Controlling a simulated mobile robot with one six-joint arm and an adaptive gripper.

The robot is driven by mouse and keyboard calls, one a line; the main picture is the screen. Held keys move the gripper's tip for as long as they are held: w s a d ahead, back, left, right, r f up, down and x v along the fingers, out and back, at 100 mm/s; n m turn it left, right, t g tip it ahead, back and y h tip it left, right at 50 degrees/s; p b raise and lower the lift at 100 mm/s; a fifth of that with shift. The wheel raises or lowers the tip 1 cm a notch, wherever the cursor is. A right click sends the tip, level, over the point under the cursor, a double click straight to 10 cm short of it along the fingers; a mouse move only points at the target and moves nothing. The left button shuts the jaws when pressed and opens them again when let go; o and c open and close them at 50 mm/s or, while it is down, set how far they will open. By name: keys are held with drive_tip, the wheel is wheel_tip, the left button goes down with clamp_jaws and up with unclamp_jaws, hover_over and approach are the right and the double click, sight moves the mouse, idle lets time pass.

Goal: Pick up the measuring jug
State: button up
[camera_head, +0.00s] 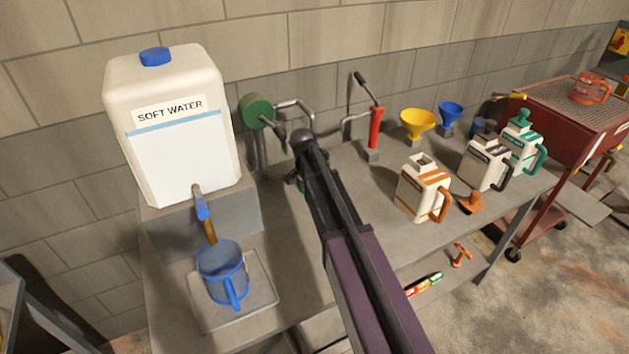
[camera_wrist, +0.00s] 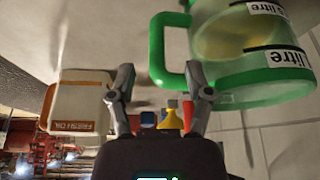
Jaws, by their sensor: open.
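The measuring jug (camera_wrist: 232,40) is clear with a green handle, a green base and litre labels. It fills the upper right of the wrist view, which appears upside down. In the head view only bits of green (camera_head: 302,186) show behind my arm. My gripper (camera_wrist: 158,76) is open, with nothing gripped. The outer upright of the green handle lies between the two fingers in the picture, and the right finger overlaps the handle's loop. I cannot tell whether either finger touches it. In the head view my arm hides the gripper.
A blue jug (camera_head: 222,274) stands on a tray below the water tank's tap (camera_head: 201,205). An orange-handled oil can (camera_head: 421,190) stands right of my arm. Funnels (camera_head: 417,122) and more cans (camera_head: 484,162) stand farther back. The bench front between blue jug and arm is clear.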

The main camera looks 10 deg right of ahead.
idle(0.4)
drive_tip(key=b+x, duration=0.3)
drive_tip(key=shift+s+d+f, duration=0.1)
drive_tip(key=shift+s+f, duration=0.05)
drive_tip(key=shift+f, duration=0.1)
drive_tip(key=shift+b+x, duration=0.9)
clamp_jaws()
